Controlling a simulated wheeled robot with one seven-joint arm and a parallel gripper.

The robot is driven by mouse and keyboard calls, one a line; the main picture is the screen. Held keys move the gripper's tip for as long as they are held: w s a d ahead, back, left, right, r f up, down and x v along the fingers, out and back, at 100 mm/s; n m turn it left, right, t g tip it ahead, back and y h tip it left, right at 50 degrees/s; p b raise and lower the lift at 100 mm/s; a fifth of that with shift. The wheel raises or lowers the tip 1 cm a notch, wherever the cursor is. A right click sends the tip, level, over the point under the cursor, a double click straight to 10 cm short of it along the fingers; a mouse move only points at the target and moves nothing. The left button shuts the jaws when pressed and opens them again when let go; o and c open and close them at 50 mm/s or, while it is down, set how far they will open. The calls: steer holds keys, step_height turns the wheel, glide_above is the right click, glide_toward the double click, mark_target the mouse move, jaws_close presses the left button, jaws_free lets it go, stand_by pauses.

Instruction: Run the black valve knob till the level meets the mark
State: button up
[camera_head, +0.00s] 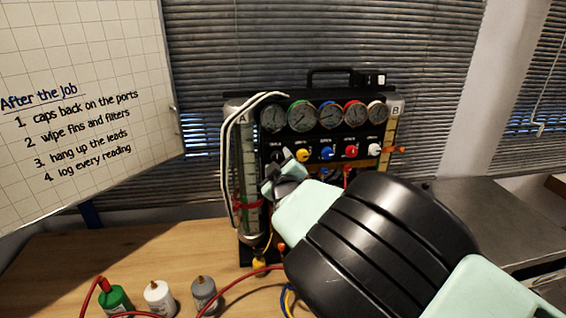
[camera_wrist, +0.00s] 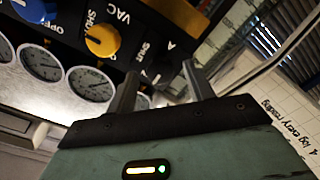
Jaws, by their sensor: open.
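The black valve knob (camera_head: 277,156) is at the left end of the knob row on the gauge rig, just above my gripper in the head view. In the wrist view, my gripper (camera_wrist: 160,70) is open, with its two fingers spread at the panel. A dark shape between them looks like the black knob (camera_wrist: 157,73); I cannot tell whether the fingers touch it. Sight tube A (camera_head: 249,165) stands upright at the rig's left side, with a red band (camera_head: 248,205) around its lower part. The liquid level is too small to make out.
Yellow (camera_head: 303,155), blue (camera_head: 327,153), red (camera_head: 350,151) and white (camera_head: 375,149) knobs sit right of the black one, under several gauges (camera_head: 301,115). White hoses (camera_head: 228,165) loop beside tube A. Green (camera_head: 115,300), white (camera_head: 159,298) and grey (camera_head: 204,294) bottles stand on the bench.

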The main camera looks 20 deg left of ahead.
steer(key=shift+w+a, duration=0.4)
steer(key=shift+w, duration=0.2)
steer(key=c, duration=1)
steer(key=shift+o, duration=0.2)
